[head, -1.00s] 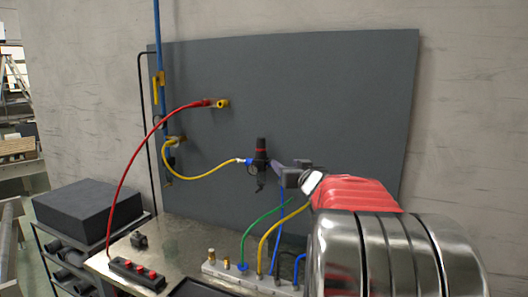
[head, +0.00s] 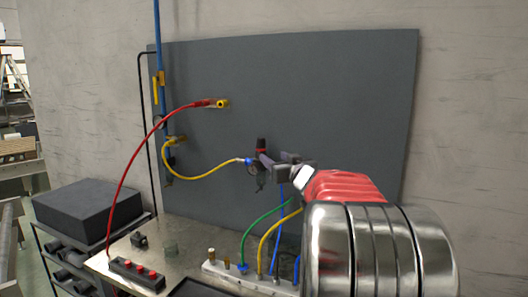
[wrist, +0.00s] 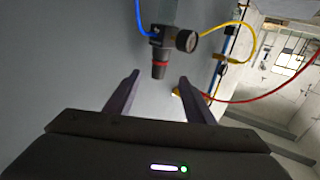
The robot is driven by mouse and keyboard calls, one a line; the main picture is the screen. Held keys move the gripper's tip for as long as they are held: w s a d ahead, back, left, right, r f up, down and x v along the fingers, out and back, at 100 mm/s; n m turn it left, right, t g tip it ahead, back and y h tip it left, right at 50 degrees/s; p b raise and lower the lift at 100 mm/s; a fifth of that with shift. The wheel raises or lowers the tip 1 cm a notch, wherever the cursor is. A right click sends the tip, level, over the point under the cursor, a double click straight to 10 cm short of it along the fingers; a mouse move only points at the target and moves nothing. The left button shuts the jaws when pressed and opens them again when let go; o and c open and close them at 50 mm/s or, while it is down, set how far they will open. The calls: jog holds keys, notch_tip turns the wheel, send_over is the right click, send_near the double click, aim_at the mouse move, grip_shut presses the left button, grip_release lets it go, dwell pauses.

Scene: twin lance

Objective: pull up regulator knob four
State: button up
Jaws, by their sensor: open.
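The regulator is mounted on the grey panel, with a black knob (head: 261,143) on top that has a red ring at its base. In the wrist view the knob (wrist: 159,70) points toward me, between and just beyond my fingertips. A round gauge (wrist: 187,40) sits on the regulator's side. My gripper (head: 268,164) is open and close to the regulator in the head view, partly covering its body. In the wrist view my gripper's two fingers (wrist: 159,78) stand apart on either side of the knob, with nothing between them touching it. No number shows on the knob.
A yellow hose (head: 205,177) joins the regulator on the left. A red hose (head: 127,170) arcs to a strip with red buttons (head: 137,273) on the bench. Green, yellow and blue hoses rise from a white manifold (head: 225,275) below. The panel (head: 300,80) above is clear.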

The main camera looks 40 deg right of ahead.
aim_at(263, 150)
jog(key=x, duration=1)
jog(key=shift+w, duration=0.3)
jog(key=shift+c, duration=0.2)
grip_shut()
